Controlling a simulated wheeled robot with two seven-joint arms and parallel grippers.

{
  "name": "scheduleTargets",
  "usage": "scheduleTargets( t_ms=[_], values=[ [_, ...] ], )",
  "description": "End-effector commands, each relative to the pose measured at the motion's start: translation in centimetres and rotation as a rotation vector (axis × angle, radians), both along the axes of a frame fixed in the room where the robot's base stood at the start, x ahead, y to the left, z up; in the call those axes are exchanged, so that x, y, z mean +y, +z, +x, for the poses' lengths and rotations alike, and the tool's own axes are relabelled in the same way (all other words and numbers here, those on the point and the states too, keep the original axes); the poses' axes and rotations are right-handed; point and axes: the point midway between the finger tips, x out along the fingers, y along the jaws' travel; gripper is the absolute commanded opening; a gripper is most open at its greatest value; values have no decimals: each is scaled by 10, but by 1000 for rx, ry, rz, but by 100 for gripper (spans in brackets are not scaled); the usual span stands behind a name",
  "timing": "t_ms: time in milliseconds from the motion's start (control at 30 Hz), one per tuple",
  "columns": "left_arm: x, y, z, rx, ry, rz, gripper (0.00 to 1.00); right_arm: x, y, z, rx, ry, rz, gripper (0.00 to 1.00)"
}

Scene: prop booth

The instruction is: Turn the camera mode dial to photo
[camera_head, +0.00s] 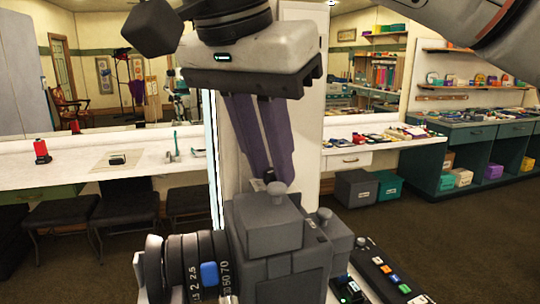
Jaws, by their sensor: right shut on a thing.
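A large grey camera (283,232) stands at the bottom centre, its ribbed lens (185,265) with white numbers and a blue block pointing left. Knobs show on its top: one on the raised block (277,188) and a smaller one to the right (324,214). My right gripper (264,178) comes down from above, its purple fingers shut on a small part at the camera's top, which seems to be the mode dial. The fingertips and the block's front knob hide most of that part, and its setting cannot be read. My left gripper is not in view.
A black panel with coloured buttons (385,271) lies right of the camera. A white counter (135,160) behind holds a red-topped bottle (41,151) and small items, with black stools (125,205) before it. Dark green shelving (470,150) stands at right. Open floor lies at lower right.

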Motion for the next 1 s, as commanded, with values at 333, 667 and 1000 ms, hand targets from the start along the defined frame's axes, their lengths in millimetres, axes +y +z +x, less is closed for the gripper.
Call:
scheduleTargets(
  t_ms=[333,667,1000],
  values=[
    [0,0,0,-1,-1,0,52,1,-1,0,4,0,0,0],
    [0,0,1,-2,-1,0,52,0,-1,0,2,1,0,38],
    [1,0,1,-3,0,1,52,6,29,-10,-6,-2,0,38]
  ],
)
